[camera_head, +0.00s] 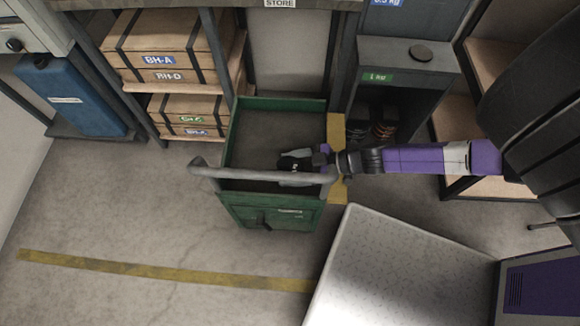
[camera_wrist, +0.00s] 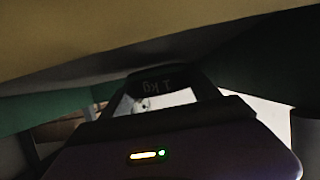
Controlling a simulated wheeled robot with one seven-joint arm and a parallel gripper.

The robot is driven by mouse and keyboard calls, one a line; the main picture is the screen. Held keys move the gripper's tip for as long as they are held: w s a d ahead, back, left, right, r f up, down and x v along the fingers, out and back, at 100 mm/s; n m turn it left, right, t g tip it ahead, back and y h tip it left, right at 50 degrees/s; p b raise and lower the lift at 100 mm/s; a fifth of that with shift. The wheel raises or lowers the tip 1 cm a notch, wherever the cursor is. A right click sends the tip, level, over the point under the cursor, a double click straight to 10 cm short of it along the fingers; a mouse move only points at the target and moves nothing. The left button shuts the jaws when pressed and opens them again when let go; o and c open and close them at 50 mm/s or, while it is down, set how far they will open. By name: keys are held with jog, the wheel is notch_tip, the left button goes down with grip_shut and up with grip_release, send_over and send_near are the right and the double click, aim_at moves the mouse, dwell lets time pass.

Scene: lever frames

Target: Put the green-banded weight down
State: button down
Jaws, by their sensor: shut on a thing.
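My gripper (camera_head: 297,164) reaches in from the right over the green cart (camera_head: 228,150), near its front right corner. It is shut on a dark weight (camera_head: 287,162), which shows only as a small black shape. In the wrist view the dark weight (camera_wrist: 163,84) carries the marking "1 kg", seen upside down, between my fingers. Its green band cannot be made out in either view. I cannot tell whether the weight touches the cart's floor.
A grey cabinet (camera_head: 405,48) with a green label and a round dark disc (camera_head: 421,53) on top stands behind right. Wooden crates (camera_head: 158,45) fill the shelves at back left. The cart's handle bar (camera_head: 255,177) crosses its front. The cart's left interior looks empty.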

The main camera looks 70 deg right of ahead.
jog(key=shift+f, duration=0.15)
jog(key=shift+c, duration=0.8)
grip_release()
jog(key=shift+f, duration=0.25)
jog(key=shift+a+r, duration=0.1)
jog(key=shift+r, duration=0.1)
jog(key=p+v, duration=0.1)
jog(key=v, duration=0.5)
jog(key=r+p+v, duration=0.1)
jog(key=v, duration=0.5)
jog(key=shift+r, duration=0.1)
jog(key=shift+s, duration=0.1)
